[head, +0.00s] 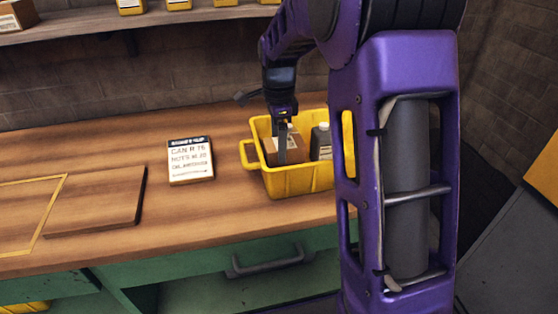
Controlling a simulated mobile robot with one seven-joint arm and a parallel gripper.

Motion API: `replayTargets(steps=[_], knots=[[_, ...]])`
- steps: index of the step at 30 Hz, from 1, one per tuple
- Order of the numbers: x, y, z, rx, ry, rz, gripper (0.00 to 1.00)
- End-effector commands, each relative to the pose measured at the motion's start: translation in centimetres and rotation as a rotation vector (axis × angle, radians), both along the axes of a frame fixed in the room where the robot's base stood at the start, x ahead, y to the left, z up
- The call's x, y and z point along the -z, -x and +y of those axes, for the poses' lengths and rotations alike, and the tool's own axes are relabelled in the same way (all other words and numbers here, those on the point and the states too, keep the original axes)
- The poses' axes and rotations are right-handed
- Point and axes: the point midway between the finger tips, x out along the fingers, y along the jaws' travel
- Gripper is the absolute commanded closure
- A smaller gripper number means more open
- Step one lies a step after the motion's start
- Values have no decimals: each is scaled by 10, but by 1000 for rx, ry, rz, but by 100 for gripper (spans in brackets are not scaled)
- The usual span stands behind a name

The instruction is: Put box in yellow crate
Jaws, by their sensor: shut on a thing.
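The yellow crate (291,184) stands on the wooden workbench, right of the picture's middle, partly hidden on its right by my arm. My gripper (283,155) points down into the crate and is shut on a brown box (271,150). The box is inside the crate's rim on the left side, slightly tilted. Whether it touches the crate floor is hidden by the front wall. A grey bottle (321,140) with a pale label stands in the crate to the right of the box.
A white-labelled sign block (190,162) lies left of the crate on the workbench (225,215). A brown board (98,202) and a yellow outlined area (30,210) are farther left. A shelf (90,24) with several small boxes runs along the back wall. A green drawer (210,285) is below.

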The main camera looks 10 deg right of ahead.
Motion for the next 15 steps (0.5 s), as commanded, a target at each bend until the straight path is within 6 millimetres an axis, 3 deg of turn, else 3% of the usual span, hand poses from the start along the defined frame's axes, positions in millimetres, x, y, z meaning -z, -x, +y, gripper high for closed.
replayTargets(steps=[5, 11, 15], knots=[[14, 0, 0, 0, 0, 0, 100], [44, 0, 1, -1, -1, 1, 100], [46, 0, 0, -1, -1, -2, 100]])
